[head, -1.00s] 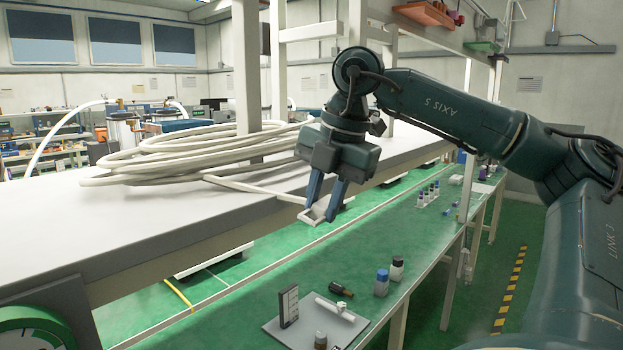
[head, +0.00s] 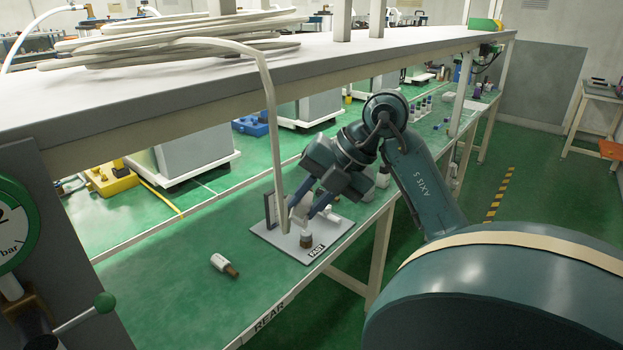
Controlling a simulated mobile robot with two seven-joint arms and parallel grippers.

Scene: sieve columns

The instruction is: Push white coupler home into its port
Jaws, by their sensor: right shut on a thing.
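My right gripper (head: 300,212) points down over a light grey plate (head: 342,231) on the green bench. It is shut on a small white piece at its fingertips, which appears to be the white coupler (head: 299,216). A white hose (head: 270,125) hangs from the shelf edge down to this spot. An upright dark-edged panel (head: 269,209) stands on the plate, left of the hose. The fingers and hose hide the port, and I cannot tell whether the coupler touches it. My left gripper is out of view.
A white bottle with a brown cap (head: 224,265) lies on the bench. The white shelf (head: 370,48) with coiled hose overhangs the bench.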

